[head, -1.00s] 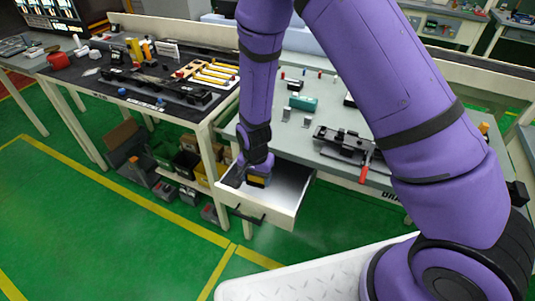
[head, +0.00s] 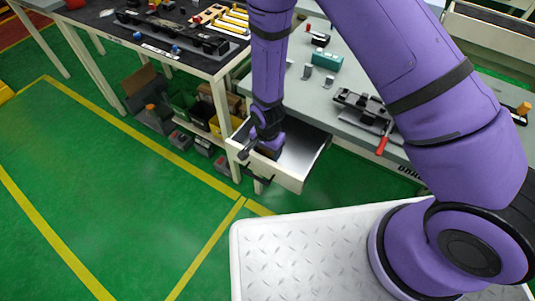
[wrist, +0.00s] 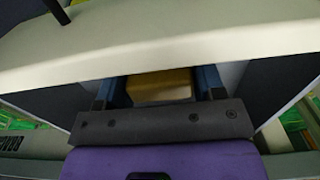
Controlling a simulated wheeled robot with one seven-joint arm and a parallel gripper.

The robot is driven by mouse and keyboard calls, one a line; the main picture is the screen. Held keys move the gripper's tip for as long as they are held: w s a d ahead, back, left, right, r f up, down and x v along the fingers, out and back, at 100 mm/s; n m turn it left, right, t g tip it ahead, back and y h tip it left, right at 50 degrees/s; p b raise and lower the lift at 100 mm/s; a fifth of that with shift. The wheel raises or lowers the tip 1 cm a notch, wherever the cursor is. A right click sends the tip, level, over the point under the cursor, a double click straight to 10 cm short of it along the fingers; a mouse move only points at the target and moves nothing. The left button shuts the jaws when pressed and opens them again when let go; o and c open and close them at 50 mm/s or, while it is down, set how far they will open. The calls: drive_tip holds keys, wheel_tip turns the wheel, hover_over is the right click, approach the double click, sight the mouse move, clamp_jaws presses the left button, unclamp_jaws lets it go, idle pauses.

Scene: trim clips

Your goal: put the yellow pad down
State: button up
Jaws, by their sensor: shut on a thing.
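The yellow pad (wrist: 160,86) shows between the two blue fingers of my gripper (wrist: 160,80) in the wrist view. The gripper is shut on it. In the head view my gripper (head: 268,150) points down into the open drawer (head: 317,158), near its front left corner. The pad is mostly hidden there by the gripper. I cannot tell whether the pad touches the drawer floor. The drawer's pale front panel (wrist: 160,50) crosses the upper part of the wrist view.
The drawer hangs under a grey workbench (head: 345,75) holding a teal block (head: 327,62) and a black fixture (head: 362,110). The rest of the drawer floor looks bare. A black-topped table (head: 180,50) stands to the left, with bins (head: 182,103) below it.

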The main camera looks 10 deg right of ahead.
drive_tip(key=shift+f, duration=1.4)
drive_tip(key=shift+f, duration=0.1)
drive_tip(key=o, duration=1.1)
wheel_tip(320, 180, up, 12)
drive_tip(key=shift+r, duration=0.1)
